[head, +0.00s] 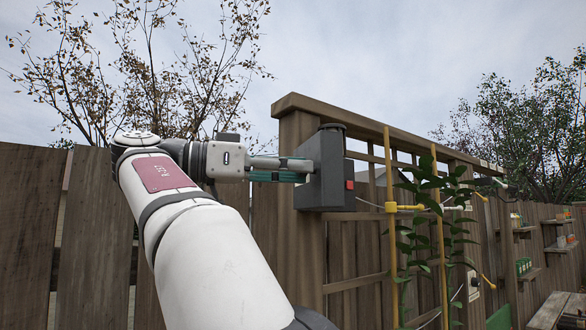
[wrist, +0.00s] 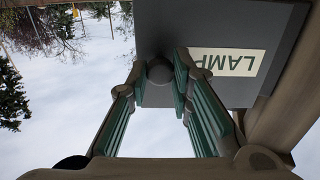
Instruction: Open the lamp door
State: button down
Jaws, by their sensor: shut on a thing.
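A round dark knob (wrist: 160,71) sticks out of the door beside the label. My gripper (head: 303,171) reaches the box from the left, and its green-padded fingers are shut on the knob. The fingertips hide part of the door in the head view. I see no clear gap between door and box.
A wooden fence (head: 80,230) runs behind my arm. Right of the box stand yellow poles (head: 391,240) with a leafy climbing plant (head: 455,225). Shelves (head: 560,248) with small items and a bench (head: 552,310) are farther right. Open air lies left of the box.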

jog(key=shift+r, duration=0.1)
jog(key=c, duration=1.4)
grip_release()
jog(key=shift+c, duration=0.2)
jog(key=shift+d, duration=0.2)
